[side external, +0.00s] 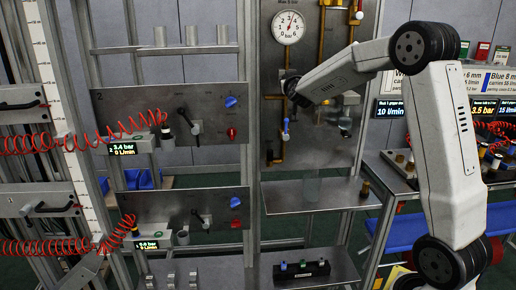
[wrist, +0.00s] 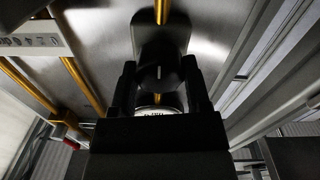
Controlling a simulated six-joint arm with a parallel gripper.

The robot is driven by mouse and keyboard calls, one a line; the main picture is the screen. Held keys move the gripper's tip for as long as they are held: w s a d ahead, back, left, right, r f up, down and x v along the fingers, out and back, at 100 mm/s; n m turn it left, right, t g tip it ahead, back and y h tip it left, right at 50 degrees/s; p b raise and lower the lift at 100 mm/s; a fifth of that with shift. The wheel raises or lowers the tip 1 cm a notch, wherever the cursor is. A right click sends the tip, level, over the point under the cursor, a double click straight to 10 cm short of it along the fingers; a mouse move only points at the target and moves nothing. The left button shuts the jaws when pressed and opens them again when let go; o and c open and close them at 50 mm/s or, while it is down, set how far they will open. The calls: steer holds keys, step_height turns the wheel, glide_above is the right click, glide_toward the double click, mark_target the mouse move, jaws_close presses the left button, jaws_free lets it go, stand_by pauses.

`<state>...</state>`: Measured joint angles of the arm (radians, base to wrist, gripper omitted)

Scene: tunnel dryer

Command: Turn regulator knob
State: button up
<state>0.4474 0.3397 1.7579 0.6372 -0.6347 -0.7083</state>
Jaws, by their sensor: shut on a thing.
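The regulator knob (wrist: 158,74) is black with a short white mark, and in the wrist view it sits between the two fingers of my gripper (wrist: 160,80). The fingers are shut on its sides. In the side external view my gripper (side external: 291,86) reaches the steel panel (side external: 335,35) from the right, just below the round pressure gauge (side external: 288,27). The gauge needle points a little right of straight up. The knob is mostly hidden there by my gripper and wrist. A brass pipe (wrist: 161,12) runs behind the knob.
A blue-handled valve (side external: 286,126) hangs below my gripper, and another brass pipe (side external: 322,35) runs to its right. A steel shelf (side external: 340,193) is under the panel. Red coiled hoses (side external: 85,138) cross the racks at left. Display signs (side external: 390,109) stand behind my arm.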

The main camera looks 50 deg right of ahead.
steer(key=shift+n, duration=1.1)
steer(key=o, duration=1.3)
steer(key=shift+a, duration=0.1)
steer(key=shift+v, duration=3.85)
steer(key=shift+a+f, duration=0.1)
